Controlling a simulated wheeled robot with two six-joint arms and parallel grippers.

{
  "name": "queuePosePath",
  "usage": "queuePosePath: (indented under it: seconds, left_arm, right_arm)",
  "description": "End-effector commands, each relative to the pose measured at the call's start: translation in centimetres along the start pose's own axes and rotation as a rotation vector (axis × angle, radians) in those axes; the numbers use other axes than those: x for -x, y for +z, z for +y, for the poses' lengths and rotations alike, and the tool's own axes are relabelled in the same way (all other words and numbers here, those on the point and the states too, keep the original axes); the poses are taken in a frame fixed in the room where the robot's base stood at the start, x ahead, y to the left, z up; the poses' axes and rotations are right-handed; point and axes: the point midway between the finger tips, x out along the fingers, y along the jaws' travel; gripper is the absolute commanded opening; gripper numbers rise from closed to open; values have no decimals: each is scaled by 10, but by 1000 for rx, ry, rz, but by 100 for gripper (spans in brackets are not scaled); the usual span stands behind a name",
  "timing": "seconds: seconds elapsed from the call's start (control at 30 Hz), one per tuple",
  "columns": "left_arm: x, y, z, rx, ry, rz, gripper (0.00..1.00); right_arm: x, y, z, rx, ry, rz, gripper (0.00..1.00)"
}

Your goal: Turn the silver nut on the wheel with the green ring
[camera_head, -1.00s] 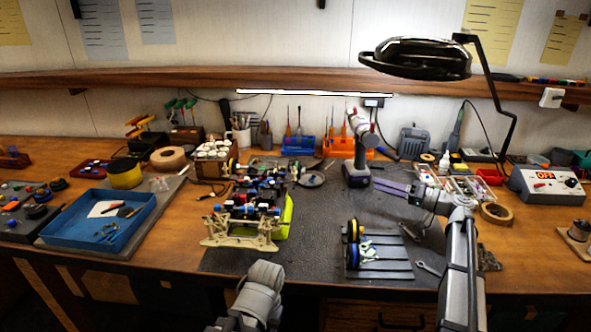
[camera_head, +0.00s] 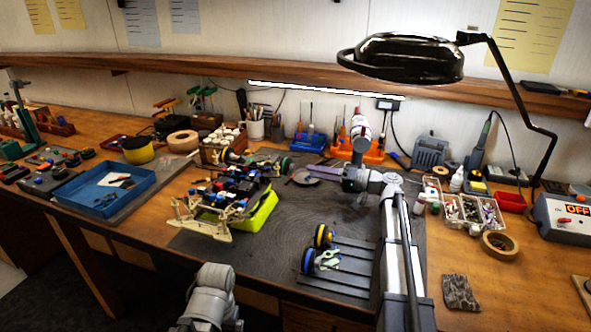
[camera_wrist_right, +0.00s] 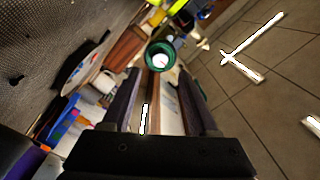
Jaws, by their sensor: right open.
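The racecar (camera_head: 238,192) stands on the dark mat, with colourful parts on top and a lime-green side panel. The wheel with the green ring (camera_head: 287,165) is at its far right corner. It also shows in the right wrist view (camera_wrist_right: 160,53), with the bright silver nut (camera_wrist_right: 160,62) at its centre, facing the camera. My right gripper (camera_head: 308,171) is to the right of this wheel with its fingers pointing at it. Its fingers are open in the right wrist view (camera_wrist_right: 161,78), with the wheel beyond and between their tips, seemingly apart. My left gripper is not visible.
A dark slatted rack (camera_head: 345,262) holds wheels with yellow and blue rings. A power driver (camera_head: 360,128) stands behind my right gripper. A magnifier lamp (camera_head: 405,58) overhangs the back right. A blue tray (camera_head: 105,190) lies left. The mat in front of the right arm is mostly clear.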

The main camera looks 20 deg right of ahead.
Motion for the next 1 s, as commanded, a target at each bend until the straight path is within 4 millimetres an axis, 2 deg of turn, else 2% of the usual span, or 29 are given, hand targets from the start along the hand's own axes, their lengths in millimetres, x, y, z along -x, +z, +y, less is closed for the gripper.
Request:
queuePosePath:
  seconds: [0.1, 0.33, 0.5, 0.77, 1.0]
  left_arm:
    - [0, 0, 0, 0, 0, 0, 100]
    - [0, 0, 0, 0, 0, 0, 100]
    - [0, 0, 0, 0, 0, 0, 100]
    - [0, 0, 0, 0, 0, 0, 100]
    - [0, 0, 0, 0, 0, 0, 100]
  right_arm:
    - [-21, 0, 0, 0, -2, -2, 60]
    - [-50, 0, 0, 0, -1, -1, 60]
    - [-58, 0, 0, 0, 0, 0, 60]
    - [-58, 0, 0, 0, 0, 0, 60]
    - [-58, 0, 0, 0, 0, 0, 34]
